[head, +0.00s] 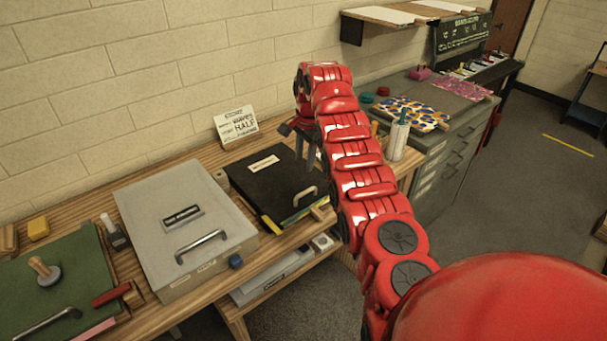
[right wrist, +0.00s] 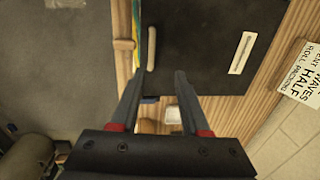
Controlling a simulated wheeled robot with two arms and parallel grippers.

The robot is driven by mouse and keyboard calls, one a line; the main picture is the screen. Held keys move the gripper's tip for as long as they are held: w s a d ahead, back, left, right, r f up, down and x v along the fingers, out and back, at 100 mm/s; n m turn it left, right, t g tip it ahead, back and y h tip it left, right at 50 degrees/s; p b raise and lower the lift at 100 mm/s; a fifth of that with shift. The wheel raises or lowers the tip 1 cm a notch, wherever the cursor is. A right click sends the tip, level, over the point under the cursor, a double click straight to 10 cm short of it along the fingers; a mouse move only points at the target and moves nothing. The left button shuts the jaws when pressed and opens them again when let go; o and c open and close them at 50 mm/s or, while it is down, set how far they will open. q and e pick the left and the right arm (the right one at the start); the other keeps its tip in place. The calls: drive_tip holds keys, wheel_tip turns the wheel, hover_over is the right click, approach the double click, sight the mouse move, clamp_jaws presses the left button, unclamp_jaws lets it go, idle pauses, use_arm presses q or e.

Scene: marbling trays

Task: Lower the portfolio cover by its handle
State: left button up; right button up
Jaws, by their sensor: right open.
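The black portfolio cover (head: 250,178) lies on the wooden bench and looks flat or nearly so; its exact angle is hard to tell. Its pale handle (head: 306,195) is by the front right edge, and coloured sheets show along that edge. In the right wrist view the cover (right wrist: 205,75) fills the upper middle, with the handle (right wrist: 152,48) just beyond the fingertips. My right gripper (head: 304,150) is above the cover's right part, open and empty; its fingers also show in the wrist view (right wrist: 158,75). It does not appear to touch the handle. My left gripper is out of view.
A grey lidded box (head: 150,215) with a metal handle stands left of the portfolio. A white sign (head: 236,127) leans by the wall behind. A green board (head: 75,265) with tools lies far left. A grey cabinet (head: 440,150) with marbled sheets is to the right.

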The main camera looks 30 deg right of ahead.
wheel_tip(320, 180, up, 11)
drive_tip(key=s+p, duration=0.1)
drive_tip(key=p, duration=0.2)
drive_tip(key=shift+s+r, duration=0.2)
drive_tip(key=shift+f, duration=0.1)
idle(0.3)
